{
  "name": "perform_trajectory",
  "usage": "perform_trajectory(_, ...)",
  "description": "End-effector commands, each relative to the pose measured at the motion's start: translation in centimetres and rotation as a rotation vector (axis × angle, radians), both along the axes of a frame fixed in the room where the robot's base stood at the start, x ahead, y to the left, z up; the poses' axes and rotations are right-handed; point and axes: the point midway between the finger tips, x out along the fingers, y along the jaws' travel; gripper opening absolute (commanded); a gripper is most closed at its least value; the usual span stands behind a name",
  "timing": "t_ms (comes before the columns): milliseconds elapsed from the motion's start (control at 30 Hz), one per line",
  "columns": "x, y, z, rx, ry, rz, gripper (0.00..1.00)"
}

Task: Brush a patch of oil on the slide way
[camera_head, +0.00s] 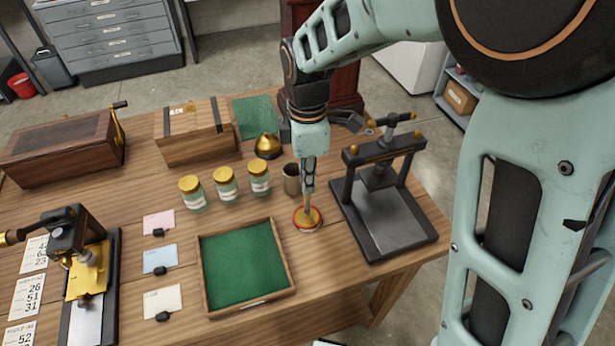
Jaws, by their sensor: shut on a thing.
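My gripper (308,183) points straight down at the middle right of the table and is shut on a thin, pale wooden-handled brush (307,203). The brush stands upright. Its lower end meets or is just above a small round red-rimmed dish (316,222) with a yellowish inside; the bristles are too small to make out. At the front left stands a black device with a brass carriage (88,275) and a pale metal strip (86,322), which looks like the slide way. My gripper is well to the right of it. No oil patch can be made out on it.
A green-lined tray (202,275) lies left of the dish. A black press (383,200) stands close on the right, and a metal cup (291,179) just behind. Wooden boxes (193,132) stand behind.

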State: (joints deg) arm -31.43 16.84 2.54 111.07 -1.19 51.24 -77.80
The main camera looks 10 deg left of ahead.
Motion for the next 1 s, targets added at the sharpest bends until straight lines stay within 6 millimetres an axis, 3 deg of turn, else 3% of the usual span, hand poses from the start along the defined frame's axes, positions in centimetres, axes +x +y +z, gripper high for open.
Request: perform_trajectory(1000, 0.0, -0.01, -0.91, 0.0, 0.0, 0.0, 0.0)
